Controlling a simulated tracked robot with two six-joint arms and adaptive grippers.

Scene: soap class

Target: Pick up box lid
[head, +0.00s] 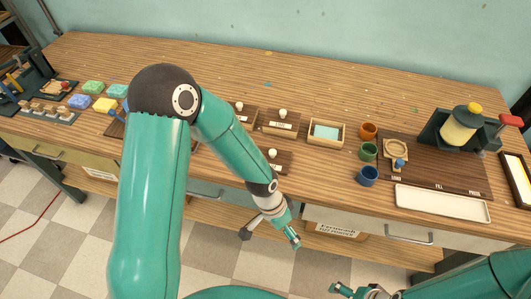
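Three dark brown pieces with round white knobs, which look like box lids, lie in the middle of the table: a left one (248,117), a back one (283,125) and a front one (278,164). An open light-wood box (311,136) with a pale teal inside stands to their right. My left gripper (269,233) hangs in front of the table's front edge, below the front lid, with its fingers spread and nothing between them. My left arm hides part of the table left of the lids. My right gripper (355,290) shows only partly at the bottom edge.
Orange (368,131), green (368,152) and blue (367,176) cups stand right of the box. Beyond them are a brown board (452,176), a press (460,127) and a white tray (442,204). Colored soap blocks (92,88) lie at left. The table's back is mostly clear.

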